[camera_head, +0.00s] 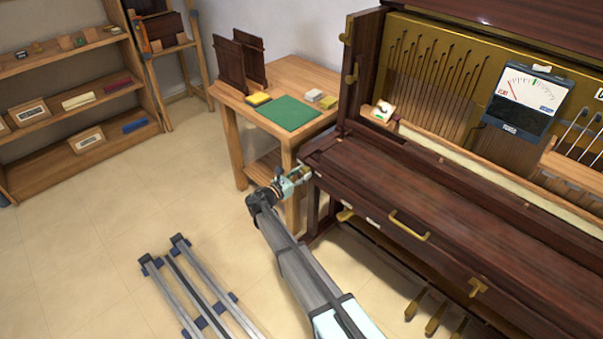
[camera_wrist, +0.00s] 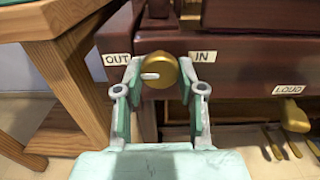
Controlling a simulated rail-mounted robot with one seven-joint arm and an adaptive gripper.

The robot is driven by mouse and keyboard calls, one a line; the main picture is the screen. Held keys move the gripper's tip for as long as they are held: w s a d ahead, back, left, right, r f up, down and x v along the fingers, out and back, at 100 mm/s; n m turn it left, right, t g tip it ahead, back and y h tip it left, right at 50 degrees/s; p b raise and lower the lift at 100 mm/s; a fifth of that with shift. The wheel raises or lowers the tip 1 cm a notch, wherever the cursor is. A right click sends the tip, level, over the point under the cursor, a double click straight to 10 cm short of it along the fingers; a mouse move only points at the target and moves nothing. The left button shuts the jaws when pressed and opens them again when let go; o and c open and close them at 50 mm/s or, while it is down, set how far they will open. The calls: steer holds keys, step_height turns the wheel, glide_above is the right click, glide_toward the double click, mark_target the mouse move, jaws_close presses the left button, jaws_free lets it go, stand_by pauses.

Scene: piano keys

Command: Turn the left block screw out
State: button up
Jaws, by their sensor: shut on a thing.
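The left block screw (camera_wrist: 159,72) is a round brass knob with a pale pointer mark. It sits on the dark wood end of the piano in the wrist view, between an OUT label (camera_wrist: 117,60) on the left and an IN label (camera_wrist: 203,56) on the right. The pale mark points left. My gripper (camera_wrist: 160,78) is shut on the knob, with one finger at each side. In the head view my gripper (camera_head: 293,180) is at the left front corner of the piano (camera_head: 400,190), and the knob is mostly hidden there.
A wooden table (camera_head: 290,72) with a green mat (camera_head: 290,112) stands just left of the piano. A LOUD label (camera_wrist: 288,89) and brass pedals (camera_wrist: 283,143) are at the right in the wrist view. Metal rails (camera_head: 195,290) lie on the open floor.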

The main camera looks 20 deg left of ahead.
steer(key=shift+w, duration=0.1)
steer(key=o, duration=1.1)
steer(key=v, duration=1.2)
